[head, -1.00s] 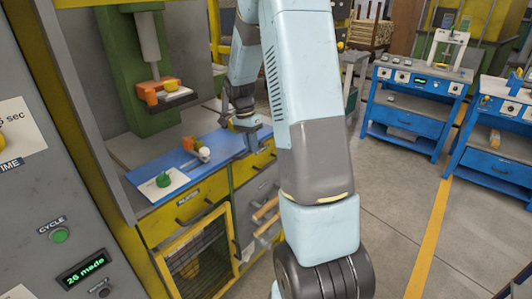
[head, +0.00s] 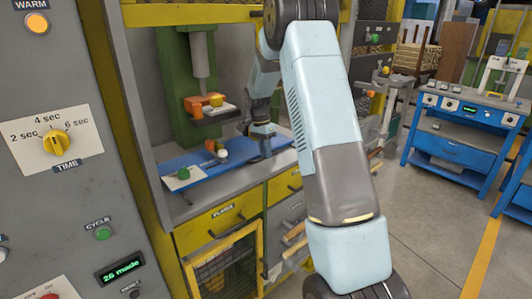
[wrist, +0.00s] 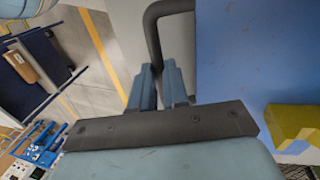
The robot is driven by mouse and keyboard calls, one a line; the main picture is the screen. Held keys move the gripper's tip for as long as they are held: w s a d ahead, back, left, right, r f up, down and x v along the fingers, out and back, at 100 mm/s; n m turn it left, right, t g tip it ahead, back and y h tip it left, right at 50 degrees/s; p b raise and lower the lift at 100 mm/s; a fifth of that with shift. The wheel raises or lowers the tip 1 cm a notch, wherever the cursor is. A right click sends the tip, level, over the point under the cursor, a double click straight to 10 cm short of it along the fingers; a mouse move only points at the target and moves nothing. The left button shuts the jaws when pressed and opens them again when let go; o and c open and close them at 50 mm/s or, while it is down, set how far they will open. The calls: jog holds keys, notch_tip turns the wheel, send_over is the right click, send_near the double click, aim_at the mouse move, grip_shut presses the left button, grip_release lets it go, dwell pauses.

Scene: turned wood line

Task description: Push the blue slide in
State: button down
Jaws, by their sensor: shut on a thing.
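The blue slide (head: 208,163) is a flat blue plate on the bench under the green press (head: 186,75). In the wrist view the slide (wrist: 235,55) fills much of the right side, with a dark bar handle (wrist: 154,35) at its left. My gripper (wrist: 160,75) is shut on this handle, whose lower end passes between the blue-grey fingers. In the head view my gripper (head: 263,135) is at the slide's right end, partly hidden by my arm. How far the slide reaches in is hard to tell.
Yellow drawers (head: 222,214) are below. A grey control panel (head: 50,95) with dials stands at left. Blue benches (head: 465,125) stand at right, with open floor between.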

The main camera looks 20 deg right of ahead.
jog(key=c, duration=1.4)
grip_release()
jog(key=shift+w+a, duration=0.1)
jog(key=shift+w, duration=0.25)
jog(key=shift+o, duration=1.4)
jog(key=shift+s, duration=0.1)
